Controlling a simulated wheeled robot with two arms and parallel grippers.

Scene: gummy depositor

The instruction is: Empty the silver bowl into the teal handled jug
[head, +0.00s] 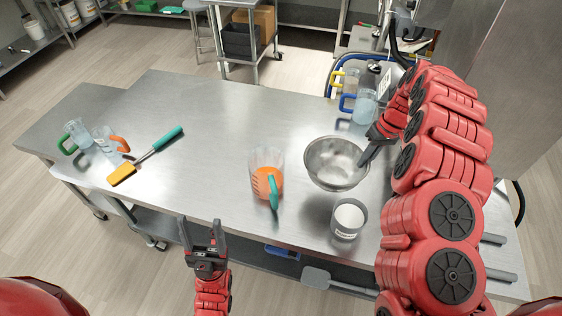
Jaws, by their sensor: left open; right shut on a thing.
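The silver bowl (325,166) is upright at the right of the table; its visible inside looks bare. My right gripper (369,152) is shut on the bowl's right rim, its fingertips partly hidden. I cannot tell whether the bowl touches the table. The clear jug with the teal handle (273,192) stands left of the bowl, with orange contents in it and its handle towards me. My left gripper (203,236) is open and empty at the table's near edge, left of and nearer than the jug.
A white-filled container (348,219) stands just in front of the bowl. Jugs with blue (364,104) and yellow handles (347,82) stand behind it. A spatula (147,157) and jugs with green (78,135) and orange handles (107,142) are at left. The table's middle (215,125) is clear.

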